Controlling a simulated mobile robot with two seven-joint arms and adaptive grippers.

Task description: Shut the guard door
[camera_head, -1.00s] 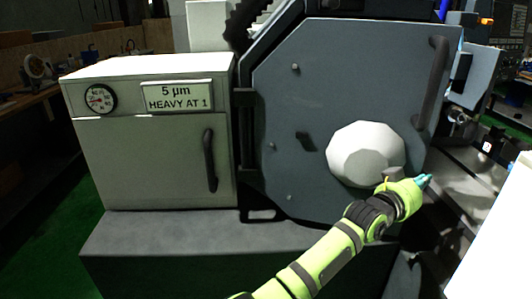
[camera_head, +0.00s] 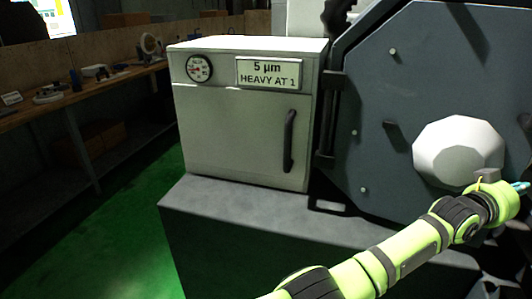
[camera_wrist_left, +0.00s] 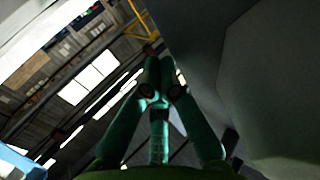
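The guard door is the dark blue-grey panel (camera_head: 400,85) at the right of the head view, with hinges at its left edge and a pale faceted bulge (camera_head: 458,150) low on it. Its right edge and handle are outside the head view now, so I cannot tell how far it stands open. My left gripper (camera_head: 521,186) is at the right picture edge, just below and right of the bulge. In the left wrist view its fingers (camera_wrist_left: 160,75) are together with nothing seen between them, beside the grey panel surface (camera_wrist_left: 203,50). My right gripper is not in view.
A pale cabinet (camera_head: 225,125) with a gauge, a dark handle and a sign reading "5 µm HEAVY AT 1" stands left of the door on a grey base (camera_head: 230,215). A workbench (camera_head: 50,105) runs along the far left. Green floor (camera_head: 120,230) between is clear.

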